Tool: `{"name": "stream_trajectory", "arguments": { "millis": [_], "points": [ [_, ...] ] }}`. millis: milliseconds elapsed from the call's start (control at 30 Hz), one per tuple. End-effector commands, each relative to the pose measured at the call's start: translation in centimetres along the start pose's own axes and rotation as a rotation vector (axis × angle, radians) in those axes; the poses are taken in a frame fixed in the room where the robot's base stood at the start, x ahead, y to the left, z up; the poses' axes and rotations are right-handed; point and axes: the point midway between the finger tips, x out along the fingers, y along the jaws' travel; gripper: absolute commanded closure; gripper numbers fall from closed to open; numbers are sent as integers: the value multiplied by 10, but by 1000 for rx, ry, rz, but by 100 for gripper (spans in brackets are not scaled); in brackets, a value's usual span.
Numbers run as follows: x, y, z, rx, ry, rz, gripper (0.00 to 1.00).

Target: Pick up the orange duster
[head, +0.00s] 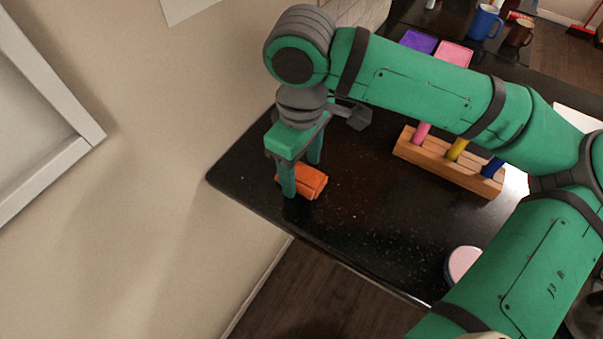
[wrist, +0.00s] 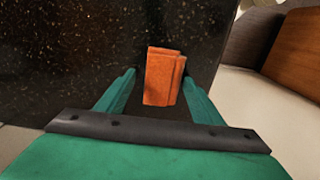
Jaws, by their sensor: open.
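The orange duster (head: 313,181) is a small orange block lying on the black speckled counter near its left corner. In the wrist view the duster (wrist: 162,77) shows between and just beyond the two green fingertips. My gripper (head: 302,178) points down over it with its fingers apart. One finger hides part of the duster's left side in the head view. In the wrist view my gripper (wrist: 158,85) is open, with dark counter visible on both sides of the duster. I cannot tell whether a finger touches it.
A wooden rack (head: 440,169) with pink, yellow and blue pieces stands to the right. A round pale-topped item (head: 464,264) sits near the front edge. Purple (head: 418,41) and pink (head: 455,53) items and a blue mug (head: 485,22) are farther back. A wall (head: 150,170) borders the counter's left.

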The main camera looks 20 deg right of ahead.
Motion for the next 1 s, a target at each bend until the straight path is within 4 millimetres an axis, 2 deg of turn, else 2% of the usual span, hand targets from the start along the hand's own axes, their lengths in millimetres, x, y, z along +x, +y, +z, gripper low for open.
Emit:
{"name": "stream_trajectory", "arguments": {
  "millis": [167,300,333,367,767,867,1000],
  "points": [
    [0,0,0,0,0,0,39],
    [0,0,0,0,0,-1,73],
    [0,0,0,0,0,-1,80],
    [0,0,0,1,0,-1,83],
    [-4,0,0,1,0,-1,83],
    [-11,0,0,1,1,-1,83],
    [-32,0,0,1,2,-1,83]
  ]
}}
